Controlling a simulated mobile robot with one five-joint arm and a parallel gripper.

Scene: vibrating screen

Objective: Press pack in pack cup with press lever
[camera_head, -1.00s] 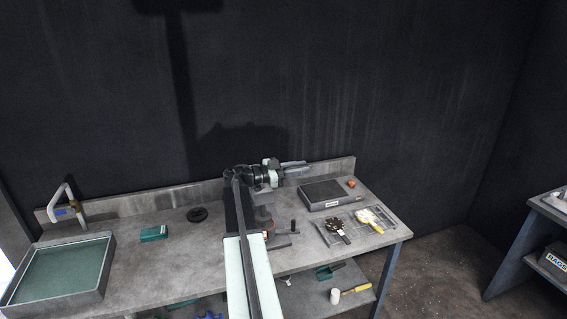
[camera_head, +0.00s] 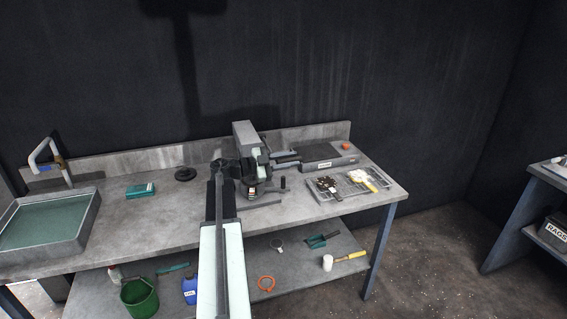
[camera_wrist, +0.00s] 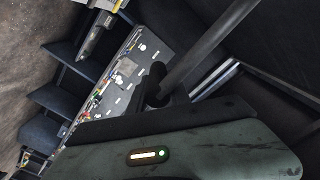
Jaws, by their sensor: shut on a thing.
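The press (camera_head: 262,201) stands on the bench, partly behind my arm, with a short dark upright handle (camera_head: 283,183) at its right. My gripper (camera_head: 287,160) is beside and above it, near the left end of a grey flat box. It is shut, most likely on the press lever, but the contact is too small and dark to make out. The pack cup and the pack cannot be told apart behind my arm. The wrist view shows mostly my own pale arm body and a dark rod, with no clear view of the press.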

